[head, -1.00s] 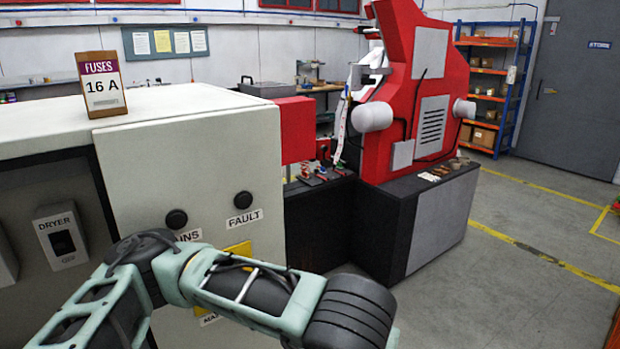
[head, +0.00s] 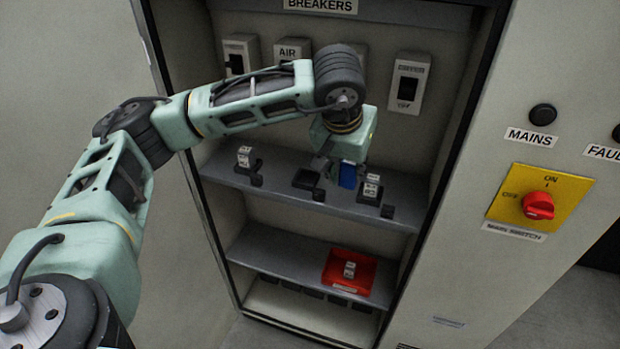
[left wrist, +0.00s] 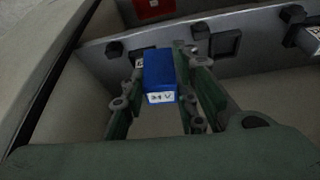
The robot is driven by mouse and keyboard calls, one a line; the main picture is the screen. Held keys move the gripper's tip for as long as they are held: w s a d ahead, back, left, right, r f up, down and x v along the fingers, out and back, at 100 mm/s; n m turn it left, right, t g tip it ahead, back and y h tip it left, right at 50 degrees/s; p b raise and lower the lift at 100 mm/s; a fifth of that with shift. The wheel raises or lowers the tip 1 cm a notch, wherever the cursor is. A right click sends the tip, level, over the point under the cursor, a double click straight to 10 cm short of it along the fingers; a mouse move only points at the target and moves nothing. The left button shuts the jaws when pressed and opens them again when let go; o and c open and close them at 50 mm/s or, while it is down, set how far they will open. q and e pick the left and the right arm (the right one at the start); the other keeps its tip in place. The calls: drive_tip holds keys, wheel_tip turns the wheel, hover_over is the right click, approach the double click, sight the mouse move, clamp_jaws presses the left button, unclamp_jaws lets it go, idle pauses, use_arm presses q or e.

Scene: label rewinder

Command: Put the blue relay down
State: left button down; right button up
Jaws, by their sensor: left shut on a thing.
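The blue relay (head: 348,175) is between the fingers of my left gripper (head: 335,176), inside the open cabinet and near the front of the upper shelf. The left wrist view shows the relay (left wrist: 160,70) with a white "24 V" label facing the camera and a green finger on each side. The gripper is shut on it. I cannot tell whether the relay touches the shelf. A dark socket (head: 306,180) with nothing in it sits on the upper shelf, left of the relay. My right gripper is not in view.
White relays stand in sockets on the upper shelf (head: 225,172), at left (head: 244,156) and right (head: 371,188). A red tray (head: 334,270) on the lower shelf (head: 262,250) holds a white relay (head: 349,270). Breakers line the back wall. A main switch (head: 538,206) is right of the opening.

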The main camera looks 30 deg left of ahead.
use_arm(q)
drive_tip(key=w+a+r+n+b, duration=0.1)
drive_tip(key=w+a, duration=0.1)
drive_tip(key=a, duration=1.1)
drive_tip(key=w+a+r+b, duration=0.1)
drive_tip(key=a, duration=1.1)
drive_tip(key=w+d+p, duration=0.2)
drive_tip(key=d+p, duration=0.1)
drive_tip(key=d, duration=1.9)
drive_tip(key=a+f+p, duration=0.1)
drive_tip(key=a+f, duration=0.1)
drive_tip(key=a, duration=0.1)
drive_tip(key=a+f+p, duration=0.1)
drive_tip(key=a+f, duration=0.1)
drive_tip(key=a, duration=0.2)
drive_tip(key=a+f+p, duration=0.1)
drive_tip(key=a+f, duration=0.2)
drive_tip(key=shift+s+a, duration=0.25)
drive_tip(key=shift+a, duration=0.1)
wheel_tip(320, 180, down, 4)
drive_tip(key=shift+r+p, duration=0.2)
drive_tip(key=shift+p, duration=0.65)
drive_tip(key=shift+a+f, duration=0.1)
drive_tip(key=shift+f, duration=0.15)
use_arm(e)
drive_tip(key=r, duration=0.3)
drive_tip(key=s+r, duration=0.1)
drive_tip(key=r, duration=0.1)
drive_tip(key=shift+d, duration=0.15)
